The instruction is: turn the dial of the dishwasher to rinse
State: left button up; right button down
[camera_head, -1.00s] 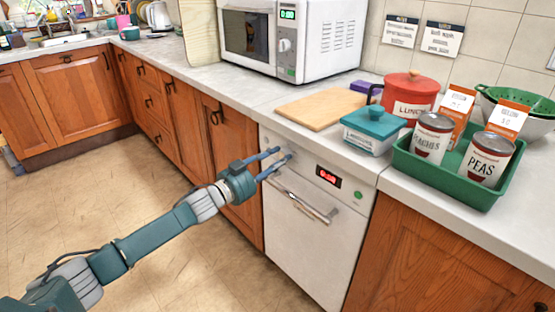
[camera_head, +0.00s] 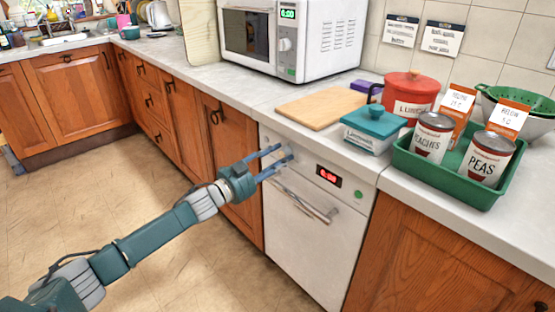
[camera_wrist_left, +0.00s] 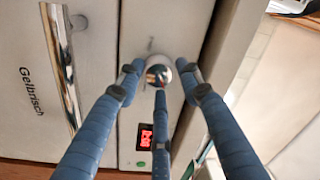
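The white dishwasher (camera_head: 310,220) stands under the counter with its door shut. Its round silver dial (camera_wrist_left: 158,74) shows in the left wrist view; in the head view the dial (camera_head: 288,151) is partly hidden by my fingers. My left gripper (camera_wrist_left: 159,70) has its blue fingers spread around the dial, with small gaps at the sides; the middle finger covers its lower part. In the head view the left gripper (camera_head: 283,154) reaches the panel's left end. The dial's setting and any rinse mark cannot be read. My right gripper is out of view.
A bar handle (camera_head: 308,207) crosses the dishwasher door below the dial. A red-lit display (camera_head: 328,177) and a green button (camera_head: 358,195) sit right of it. A green tray (camera_head: 440,182) with cans stands on the counter above. The floor at left is clear.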

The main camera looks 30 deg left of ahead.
pick_arm(q)
jog(key=shift+o, duration=0.7)
jog(key=shift+s+a+f, duration=0.1)
jog(key=shift+s+f, duration=0.05)
jog(key=shift+s, duration=0.05)
jog(key=v, duration=1.1)
jog(key=shift+s, duration=0.3)
jog(key=shift+a, duration=0.1)
